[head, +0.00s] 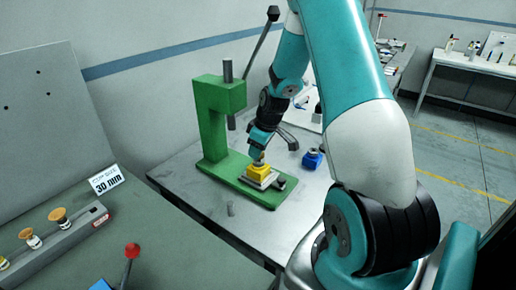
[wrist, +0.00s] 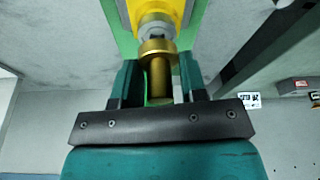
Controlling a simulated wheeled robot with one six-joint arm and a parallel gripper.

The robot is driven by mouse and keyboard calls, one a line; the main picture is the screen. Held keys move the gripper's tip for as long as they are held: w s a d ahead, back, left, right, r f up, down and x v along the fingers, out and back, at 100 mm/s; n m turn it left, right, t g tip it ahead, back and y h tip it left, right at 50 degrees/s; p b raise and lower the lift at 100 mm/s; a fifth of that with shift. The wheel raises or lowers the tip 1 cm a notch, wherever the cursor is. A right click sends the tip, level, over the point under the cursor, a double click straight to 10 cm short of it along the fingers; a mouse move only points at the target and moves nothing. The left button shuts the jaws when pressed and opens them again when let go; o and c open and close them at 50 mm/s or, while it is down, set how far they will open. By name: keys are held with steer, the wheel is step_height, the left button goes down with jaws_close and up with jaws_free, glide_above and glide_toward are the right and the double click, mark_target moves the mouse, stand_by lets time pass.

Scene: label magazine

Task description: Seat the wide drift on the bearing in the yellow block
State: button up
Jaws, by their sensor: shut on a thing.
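The yellow block (head: 258,171) sits on the base of the green press, below the ram. In the wrist view the yellow block (wrist: 178,10) is at the top, with a silvery round part at its middle that may be the bearing. My gripper (head: 257,155) is just above the block. In the wrist view my gripper (wrist: 158,76) is shut on a brass drift (wrist: 158,48), which has a wide collar and a narrower shank. The drift's far end is in line with the silvery part. Whether they touch I cannot tell.
The green press (head: 212,120) has a ram and long lever above the block. A "30 mm" sign (head: 107,178) and a grey rack (head: 55,248) with several knobbed pieces are at left.

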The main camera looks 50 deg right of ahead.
steer(key=shift+f+b, duration=0.6)
steer(key=shift+f, duration=0.3)
steer(key=o, duration=1)
steer(key=shift+o, duration=0.2)
steer(key=b+v, duration=0.2)
steer(key=v, duration=1.5)
steer(key=shift+r, duration=0.25)
steer(key=s+a+r+n+y, duration=0.1)
steer(key=s+a, duration=0.1)
steer(key=a, duration=0.9)
steer(key=s+a+r+n+y, duration=0.1)
steer(key=a, duration=1)
steer(key=s+a+n+g+y, duration=0.1)
steer(key=s+a+g, duration=0.2)
steer(key=s+a, duration=1.1)
steer(key=shift+s, duration=0.5)
